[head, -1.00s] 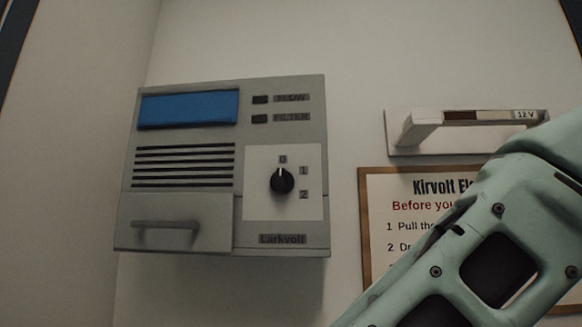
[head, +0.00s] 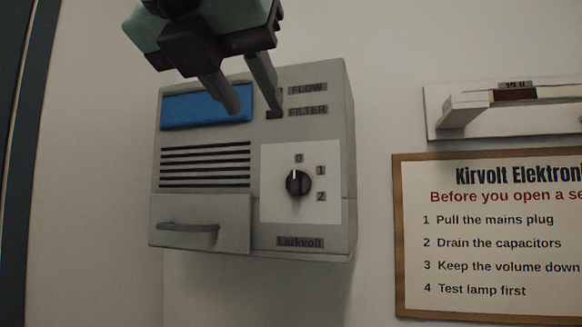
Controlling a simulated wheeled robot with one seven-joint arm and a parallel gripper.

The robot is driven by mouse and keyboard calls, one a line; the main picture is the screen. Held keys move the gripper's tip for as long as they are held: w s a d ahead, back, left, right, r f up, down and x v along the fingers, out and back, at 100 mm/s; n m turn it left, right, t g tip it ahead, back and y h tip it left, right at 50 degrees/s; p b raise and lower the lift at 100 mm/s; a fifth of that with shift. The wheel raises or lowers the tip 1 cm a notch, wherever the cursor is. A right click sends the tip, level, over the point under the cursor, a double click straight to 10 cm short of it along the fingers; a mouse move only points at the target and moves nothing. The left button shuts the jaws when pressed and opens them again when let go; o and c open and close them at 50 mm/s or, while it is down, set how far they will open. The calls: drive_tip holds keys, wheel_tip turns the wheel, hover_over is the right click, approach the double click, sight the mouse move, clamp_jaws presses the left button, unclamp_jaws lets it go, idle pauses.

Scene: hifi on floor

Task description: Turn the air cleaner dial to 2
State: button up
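The air cleaner (head: 300,225) is a grey box on the wall with a blue panel (head: 190,112) at its upper left and dark slots below. Its black dial (head: 298,183) sits on a white plate at the right, with marks 0, 1 and 2. The dial's white pointer line points up at 0. My gripper (head: 255,112) reaches in from the top, with its two dark fingers apart and nothing between them. The fingertips are in front of the upper part of the unit, above and left of the dial, and partly cover the blue panel and the indicators.
A drawer with a handle (head: 188,231) is at the unit's lower left. A framed sign (head: 480,240) and a white bracket with a bar (head: 520,125) are on the wall to the right. The space in front of the dial is clear.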

sight(295, 174)
drive_tip(key=p+x, duration=0.2)
drive_tip(key=x, duration=1.5)
drive_tip(key=shift+f, duration=0.1)
drive_tip(key=shift+s, duration=0.1)
clamp_jaws()
